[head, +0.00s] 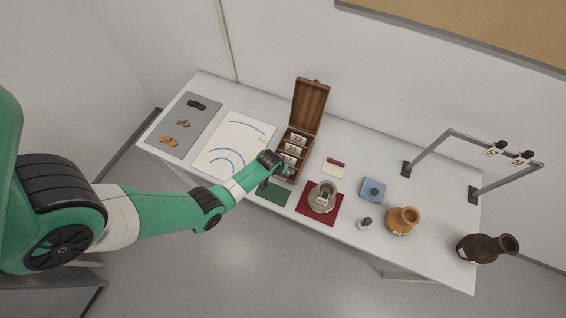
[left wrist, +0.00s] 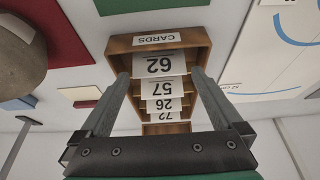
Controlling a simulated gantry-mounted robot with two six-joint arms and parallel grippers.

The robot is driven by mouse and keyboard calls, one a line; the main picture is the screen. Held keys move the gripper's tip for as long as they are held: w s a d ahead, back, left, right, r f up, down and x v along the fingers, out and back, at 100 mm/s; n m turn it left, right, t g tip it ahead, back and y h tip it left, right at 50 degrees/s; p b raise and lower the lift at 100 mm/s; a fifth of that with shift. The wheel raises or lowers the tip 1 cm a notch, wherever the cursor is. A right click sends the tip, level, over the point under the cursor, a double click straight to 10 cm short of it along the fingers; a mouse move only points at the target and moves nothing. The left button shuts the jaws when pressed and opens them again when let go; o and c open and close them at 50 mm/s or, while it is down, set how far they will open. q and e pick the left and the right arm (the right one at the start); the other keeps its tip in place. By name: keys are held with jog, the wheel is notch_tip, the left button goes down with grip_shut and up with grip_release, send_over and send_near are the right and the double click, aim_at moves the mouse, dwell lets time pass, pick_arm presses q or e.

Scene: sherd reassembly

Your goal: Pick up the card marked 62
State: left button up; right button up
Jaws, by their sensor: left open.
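The card marked 62 (left wrist: 158,65) stands at the front of a row of white cards in the wooden card box (left wrist: 120,43), upside down in the left wrist view. Behind it stand cards marked 57 (left wrist: 162,89), 26 (left wrist: 162,104) and 72 (left wrist: 164,115). My left gripper (left wrist: 160,76) is open, with one finger on each side of the row and nothing visibly clamped. In the head view my left gripper (head: 268,160) is at the front left of the box (head: 309,103) and hides part of it. My right gripper is not in view.
A green mat (head: 275,194) lies close under my left gripper. A red mat (head: 303,207) carries a grey round object (head: 323,196). An orange jar (head: 403,220), a dark jug (head: 485,247) and a metal frame (head: 440,142) stand right. Sherds lie on a grey mat (head: 184,125) left.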

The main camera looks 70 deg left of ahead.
pick_arm(q)
jog(key=b+x, duration=0.2)
jog(key=x, duration=0.2)
jog(key=shift+f, duration=0.1)
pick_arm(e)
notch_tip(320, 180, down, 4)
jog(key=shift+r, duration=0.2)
pick_arm(q)
jog(key=shift+c, duration=0.3)
jog(key=c, duration=0.9)
jog(key=shift+c, duration=0.2)
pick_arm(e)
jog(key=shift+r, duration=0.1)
pick_arm(q)
notch_tip(320, 180, up, 5)
jog(key=p, duration=0.3)
jog(key=shift+s+d+f, duration=0.1)
jog(key=shift+s+f, duration=0.05)
jog(key=shift+f, duration=0.1)
jog(key=s+d+r+p, duration=0.5)
jog(key=s+r+p, duration=0.3)
jog(key=s+p, duration=0.3)
jog(key=shift+s+d+r, duration=0.15)
jog(key=shift+s+r, duration=0.15)
jog(key=shift+s, duration=0.5)
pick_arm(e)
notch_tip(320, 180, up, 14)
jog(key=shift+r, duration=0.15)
